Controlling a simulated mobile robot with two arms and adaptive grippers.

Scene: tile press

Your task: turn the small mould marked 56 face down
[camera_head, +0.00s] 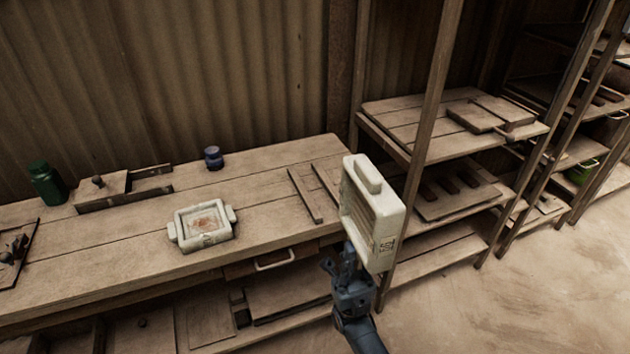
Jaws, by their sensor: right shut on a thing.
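My right gripper (349,252) is shut on a pale, boxy mould (394,227) and holds it in the air in front of the bench's right end. The mould stands on its side, tilted. Its hollow face is turned to the left and a handle lug sticks out at its top. A small dark mark shows low on its side wall, too small to read surely. A second pale mould (228,228) lies face up on the bench, with a lug at each side and a reddish-brown patch inside. It also bears a mark that I cannot read. My left gripper is not in view.
Shelves with boards (455,203) stand close behind and right of the held mould. Open floor lies at right.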

